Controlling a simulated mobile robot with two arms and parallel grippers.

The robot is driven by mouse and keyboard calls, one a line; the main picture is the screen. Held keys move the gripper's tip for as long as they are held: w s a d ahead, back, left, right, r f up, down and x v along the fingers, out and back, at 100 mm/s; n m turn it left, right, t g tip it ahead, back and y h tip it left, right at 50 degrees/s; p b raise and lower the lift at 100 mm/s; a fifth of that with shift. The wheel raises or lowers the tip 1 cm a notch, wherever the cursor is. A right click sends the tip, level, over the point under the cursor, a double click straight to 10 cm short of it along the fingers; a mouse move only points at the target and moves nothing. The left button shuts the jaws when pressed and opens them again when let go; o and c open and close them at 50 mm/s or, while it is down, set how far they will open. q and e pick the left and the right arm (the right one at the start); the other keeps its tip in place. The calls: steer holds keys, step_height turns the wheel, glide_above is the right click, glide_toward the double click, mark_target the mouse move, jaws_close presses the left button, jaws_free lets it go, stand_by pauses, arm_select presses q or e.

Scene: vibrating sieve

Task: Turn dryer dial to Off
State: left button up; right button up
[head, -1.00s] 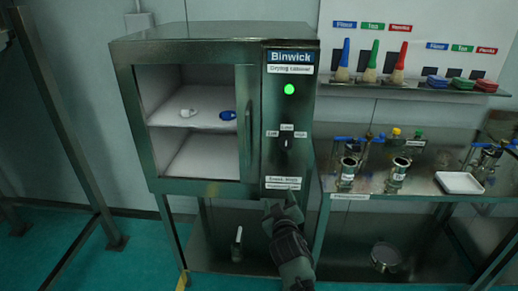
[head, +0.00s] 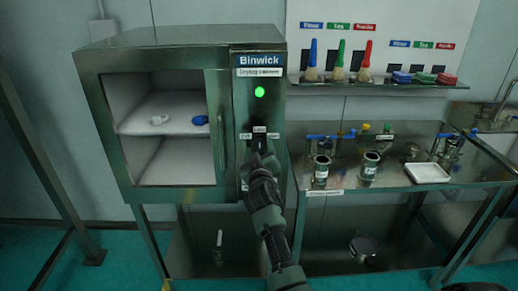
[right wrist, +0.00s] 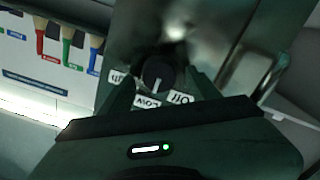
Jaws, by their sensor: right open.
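The dryer (head: 150,50) is a metal cabinet marked Binwick, with a lit green lamp (head: 259,92) on its front panel. Its dial (right wrist: 157,73) is a round black knob with a white pointer line, seen in the right wrist view. The pointer faces the Low label (right wrist: 147,102) more nearly than the Off label (right wrist: 180,98). My right gripper (head: 260,158) is in front of the dial and largely hides it in the head view. In the wrist view its open fingers (right wrist: 160,88) are either side of the dial; contact cannot be told. My left gripper is not in view.
A blue item (head: 200,120) and a white item lie on the dryer's shelf. To the right is a metal table (head: 400,205) with jars and a white tray (head: 428,173). Colored brushes (head: 338,62) and colored blocks sit on a wall shelf above it.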

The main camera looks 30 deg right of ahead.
steer(key=c, duration=1.3)
steer(key=shift+c, duration=0.2)
steer(key=shift+n, duration=0.3)
steer(key=n+p, duration=0.1)
steer(key=n, duration=0.4)
steer(key=shift+w+n, duration=0.1)
steer(key=shift+n, duration=0.3)
steer(key=n+p, duration=0.1)
steer(key=n, duration=0.4)
steer(key=shift+f+p, duration=0.2)
steer(key=shift+p, duration=0.15)
steer(key=shift+n, duration=0.4)
steer(key=o, duration=1.3)
steer(key=shift+a, duration=0.1)
